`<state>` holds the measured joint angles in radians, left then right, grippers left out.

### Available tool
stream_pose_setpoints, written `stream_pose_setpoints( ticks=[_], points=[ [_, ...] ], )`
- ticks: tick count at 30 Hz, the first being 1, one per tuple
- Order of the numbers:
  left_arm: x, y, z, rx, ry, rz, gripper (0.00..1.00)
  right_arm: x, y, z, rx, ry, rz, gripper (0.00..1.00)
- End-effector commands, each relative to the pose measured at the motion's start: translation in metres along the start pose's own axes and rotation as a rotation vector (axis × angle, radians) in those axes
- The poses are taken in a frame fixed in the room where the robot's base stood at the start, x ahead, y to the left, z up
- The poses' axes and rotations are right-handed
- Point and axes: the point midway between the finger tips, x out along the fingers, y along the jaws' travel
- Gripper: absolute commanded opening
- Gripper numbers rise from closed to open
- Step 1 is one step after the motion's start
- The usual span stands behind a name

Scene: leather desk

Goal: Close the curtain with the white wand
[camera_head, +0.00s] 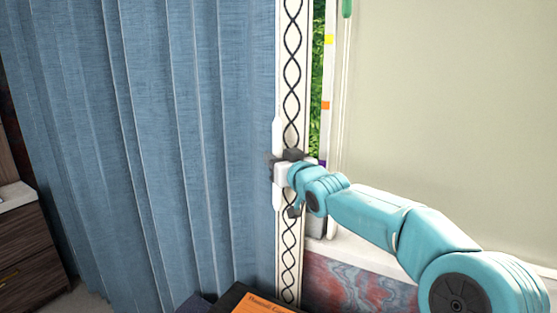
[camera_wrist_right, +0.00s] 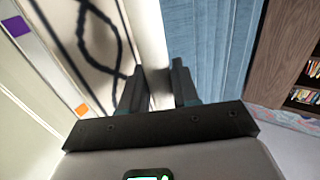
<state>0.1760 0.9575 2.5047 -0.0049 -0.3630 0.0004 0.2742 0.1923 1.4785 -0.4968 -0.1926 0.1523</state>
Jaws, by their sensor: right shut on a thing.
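The blue curtain (camera_head: 150,130) hangs in folds over the left half of the head view. Its right edge meets a white strip with a dark twisted pattern. The white wand (camera_head: 277,135) stands upright along that edge. My right gripper (camera_head: 279,168) is at the wand, its arm coming in from the right. In the wrist view, the right gripper (camera_wrist_right: 159,88) is shut on the white wand (camera_wrist_right: 150,40), which passes between its fingers. The curtain (camera_wrist_right: 195,40) shows just beside it there. My left gripper is not in view.
A pale blind (camera_head: 450,100) covers the window at the right, beside a white strip with coloured marks (camera_head: 327,75) and a green-ended rod (camera_head: 347,8). Greenery shows in a narrow gap. A dark drawer unit (camera_head: 25,245) stands at left; an orange book (camera_head: 262,304) lies at the bottom.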

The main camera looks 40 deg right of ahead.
Motion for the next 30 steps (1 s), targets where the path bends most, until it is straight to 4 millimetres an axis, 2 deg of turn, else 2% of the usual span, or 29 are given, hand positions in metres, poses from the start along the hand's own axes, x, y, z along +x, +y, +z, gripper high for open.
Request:
stream_pose_setpoints(
  ticks=[10,11,12,23,26,30],
  points=[
    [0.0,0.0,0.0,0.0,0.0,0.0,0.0,0.0,0.002,0.001,-0.001,-0.004,0.005,0.0],
    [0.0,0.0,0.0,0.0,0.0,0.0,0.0,0.0,0.002,0.001,-0.001,-0.004,0.005,0.37],
    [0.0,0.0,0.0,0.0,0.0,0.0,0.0,0.0,0.002,0.001,-0.001,-0.004,0.005,0.48],
    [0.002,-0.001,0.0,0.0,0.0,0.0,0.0,-0.006,0.002,0.002,-0.001,-0.003,0.002,0.48],
    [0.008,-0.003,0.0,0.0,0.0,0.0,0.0,-0.02,0.003,0.002,-0.001,-0.001,0.003,0.48],
    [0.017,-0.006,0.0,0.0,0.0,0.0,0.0,-0.054,0.003,0.002,-0.002,0.001,0.004,0.48]
  ],
)
